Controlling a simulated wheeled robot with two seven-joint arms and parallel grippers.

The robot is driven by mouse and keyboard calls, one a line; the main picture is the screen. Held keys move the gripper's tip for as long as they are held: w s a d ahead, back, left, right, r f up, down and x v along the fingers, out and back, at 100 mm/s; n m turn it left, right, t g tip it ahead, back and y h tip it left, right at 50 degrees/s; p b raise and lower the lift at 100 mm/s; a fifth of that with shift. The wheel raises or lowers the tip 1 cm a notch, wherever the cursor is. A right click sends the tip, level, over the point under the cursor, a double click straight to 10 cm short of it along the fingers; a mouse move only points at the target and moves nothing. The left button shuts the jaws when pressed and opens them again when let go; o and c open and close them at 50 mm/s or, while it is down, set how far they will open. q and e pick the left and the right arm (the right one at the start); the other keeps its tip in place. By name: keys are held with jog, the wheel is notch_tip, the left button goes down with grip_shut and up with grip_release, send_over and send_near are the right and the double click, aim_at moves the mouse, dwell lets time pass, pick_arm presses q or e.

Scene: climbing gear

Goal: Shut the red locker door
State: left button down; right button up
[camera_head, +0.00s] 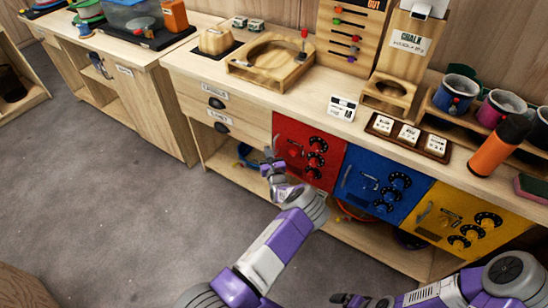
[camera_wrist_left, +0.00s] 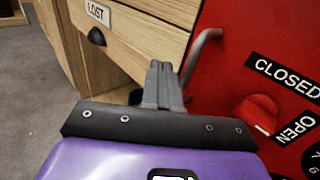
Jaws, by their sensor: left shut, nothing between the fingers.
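The red locker door (camera_head: 288,132) is in the cabinet front under the counter, left of the blue door. It carries dials and a handle at its left side. It looks about level with the cabinet front, but I cannot tell whether it is fully shut. My left gripper (camera_head: 269,163) is shut and empty in front of the door's left edge. In the left wrist view, the fingers (camera_wrist_left: 163,85) are together, just left of the grey door handle (camera_wrist_left: 200,55) and the red door (camera_wrist_left: 225,85). Whether they touch is unclear. My right gripper (camera_head: 345,298) is low in the head view; its jaws are unclear.
A blue door (camera_head: 350,190) and a yellow door (camera_head: 430,222) stand right of the red one. Two wooden drawers (camera_head: 200,88) are to its left, above an open shelf. The counter holds an orange bottle (camera_head: 490,155), mugs and wooden holders. The grey floor (camera_head: 110,200) is clear.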

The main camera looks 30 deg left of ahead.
pick_arm(q)
jog(key=shift+w+a, duration=0.1)
jog(key=shift+w, duration=0.35)
jog(key=s+a+p, duration=0.3)
jog(key=s+p, duration=0.3)
jog(key=s, duration=0.7)
jog(key=shift+s+a, duration=0.15)
jog(key=shift+s, duration=0.2)
jog(key=shift+r, duration=0.1)
